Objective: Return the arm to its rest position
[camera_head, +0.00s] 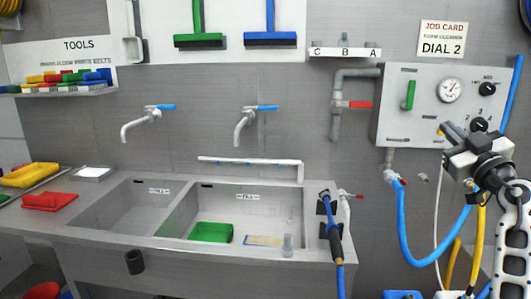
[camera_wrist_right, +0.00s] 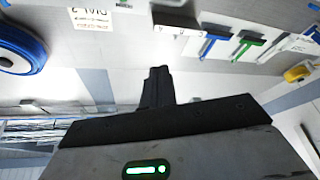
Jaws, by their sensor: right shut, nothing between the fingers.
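My right gripper (camera_head: 448,132) is at the right of the head view, raised in front of the grey control panel (camera_head: 394,104). Its fingers point up and left, near the panel's lower right part, and my white arm comes up from the lower right corner. Whether it touches the panel cannot be told. In the right wrist view the dark fingers (camera_wrist_right: 157,86) are together with nothing between them. My left gripper is not in view.
A double sink (camera_head: 181,222) fills the middle, with a green block (camera_head: 211,232) in its right basin. A blue hose (camera_head: 402,230) and a yellow hose (camera_head: 477,250) hang close to my right arm. A blue spray lance (camera_head: 331,221) stands at the sink's right end.

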